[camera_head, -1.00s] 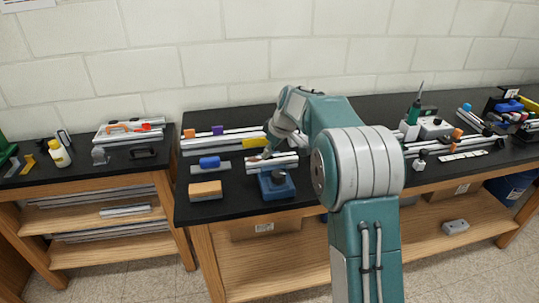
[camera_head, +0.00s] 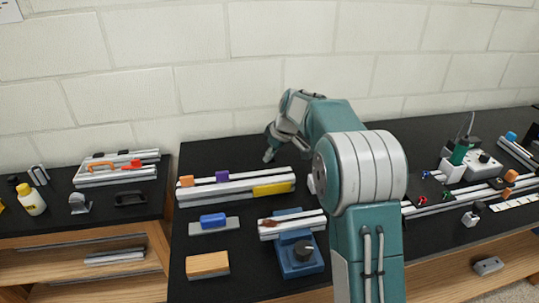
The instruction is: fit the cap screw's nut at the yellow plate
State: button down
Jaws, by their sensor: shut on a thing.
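The yellow plate (camera_head: 273,188) lies along the right end of a silver extrusion rail on the black bench. My gripper (camera_head: 269,155) is behind and above the rail, pointing down, apart from the plate. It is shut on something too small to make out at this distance. The cap screw and its nut cannot be told apart from other detail here.
A blue fixture (camera_head: 301,258) with a black knob stands in front, a short rail (camera_head: 291,226) across it. A blue-topped block (camera_head: 213,221), a wooden block (camera_head: 207,264), an orange block (camera_head: 187,181) and a purple block (camera_head: 222,176) are nearby. The bench behind the rail is clear.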

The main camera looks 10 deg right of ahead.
aim_at(270, 170)
jog(key=shift+s+a, duration=0.1)
jog(key=shift+f, duration=2.3)
jog(key=shift+f, duration=0.5)
jog(key=shift+c, duration=2.2)
grip_release()
